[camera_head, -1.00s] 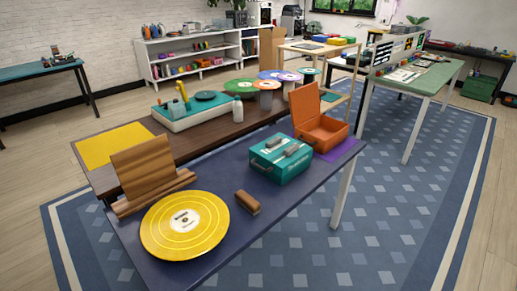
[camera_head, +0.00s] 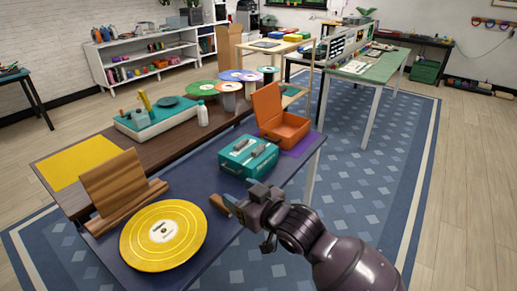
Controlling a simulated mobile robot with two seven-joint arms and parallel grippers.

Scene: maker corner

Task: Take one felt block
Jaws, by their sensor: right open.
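The felt block (camera_head: 217,203) is a small brown block on the dark blue table, right of the yellow record. Only its left end shows; my right gripper hides the rest. My right gripper (camera_head: 234,206) comes in from the lower right and is open at the block. I cannot tell whether its fingers are around the block or just above it. My left gripper is not in view.
The yellow record (camera_head: 163,236) lies left of the block, with a wooden stand (camera_head: 122,190) behind it. A teal box (camera_head: 248,156) and an open orange case (camera_head: 282,127) stand farther back. Bare tabletop (camera_head: 205,180) lies behind the block.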

